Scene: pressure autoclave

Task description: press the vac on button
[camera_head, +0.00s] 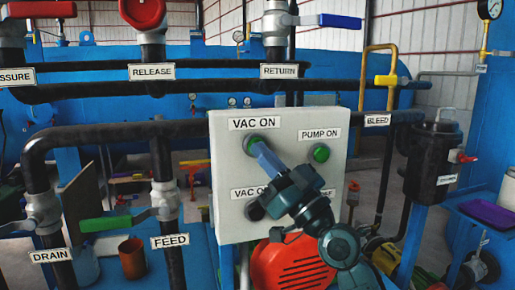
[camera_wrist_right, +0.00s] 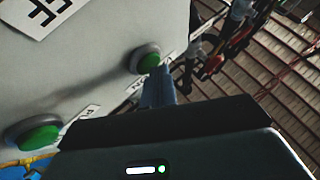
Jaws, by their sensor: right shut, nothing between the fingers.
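The vac on button (camera_head: 256,139) is a round green button in a grey ring, under the VAC ON label (camera_head: 254,124) on a pale control box (camera_head: 230,165). My right gripper (camera_head: 261,150) is shut and empty, and its blue fingers overlap the lower part of this button in the head view. In the right wrist view the fingers (camera_wrist_right: 158,88) reach up to the rim of a green button (camera_wrist_right: 149,61). Whether they touch it or the button is pressed in cannot be told. My left gripper is not in view.
The green pump on button (camera_head: 320,153) is to the right on the box. A dark button (camera_head: 254,211) sits below, partly behind my right gripper. Black pipes, a green valve handle (camera_head: 104,223) and a red motor cover (camera_head: 285,267) surround the box.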

